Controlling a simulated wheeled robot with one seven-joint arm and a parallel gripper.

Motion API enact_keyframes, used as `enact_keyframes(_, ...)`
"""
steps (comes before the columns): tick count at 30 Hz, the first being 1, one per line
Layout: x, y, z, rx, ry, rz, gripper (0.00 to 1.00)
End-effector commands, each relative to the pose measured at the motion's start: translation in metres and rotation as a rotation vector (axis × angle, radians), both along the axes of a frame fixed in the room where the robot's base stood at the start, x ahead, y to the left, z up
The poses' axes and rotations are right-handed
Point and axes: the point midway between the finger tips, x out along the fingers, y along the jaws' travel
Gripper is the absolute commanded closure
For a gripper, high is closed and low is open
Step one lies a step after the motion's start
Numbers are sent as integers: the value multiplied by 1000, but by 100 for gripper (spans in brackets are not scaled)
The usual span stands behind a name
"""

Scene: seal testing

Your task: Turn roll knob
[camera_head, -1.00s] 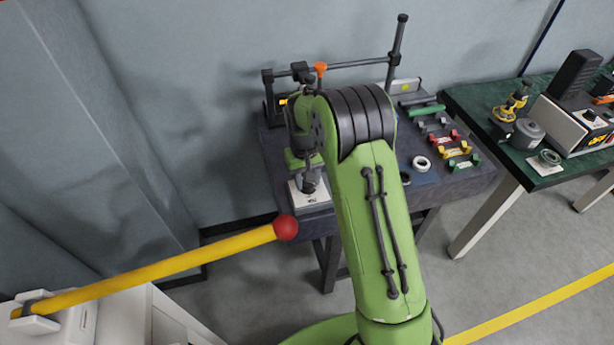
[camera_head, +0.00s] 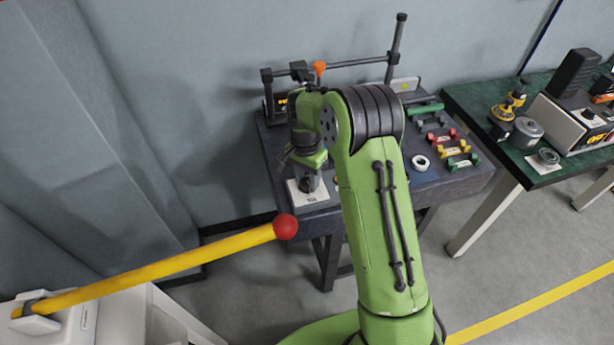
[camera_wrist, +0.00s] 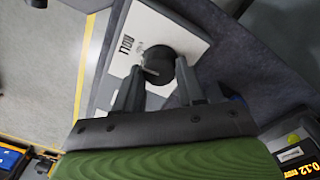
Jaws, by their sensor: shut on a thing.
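The roll knob (camera_wrist: 157,62) is a dark round knob with a light pointer mark. It sits on a white plate (camera_wrist: 132,47) with dark lettering, seen turned in the wrist view. My gripper (camera_wrist: 160,78) is shut on the knob, with one grey finger on each side of it. In the head view my gripper (camera_head: 308,181) points down over the white plate (camera_head: 296,197) at the table's front left corner.
The dark table (camera_head: 445,183) holds colored handles (camera_head: 452,150), a white ring (camera_head: 420,163) and a bar frame (camera_head: 360,64) behind my arm. A lit display (camera_wrist: 297,165) shows in the wrist view. A yellow pole with a red ball (camera_head: 286,226) reaches in near the table's front left.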

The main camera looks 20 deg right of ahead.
Motion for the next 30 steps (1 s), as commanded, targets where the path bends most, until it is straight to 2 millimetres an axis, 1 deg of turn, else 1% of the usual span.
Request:
enact_keyframes(6, 1, 0, 1, 0, -6, -130, 91)
enact_keyframes(12, 1, -1, 1, 0, -6, -202, 91)
enact_keyframes(29, 1, -1, 2, 0, -6, -233, 91)
enact_keyframes(30, 1, -1, 2, 0, -6, -233, 59)
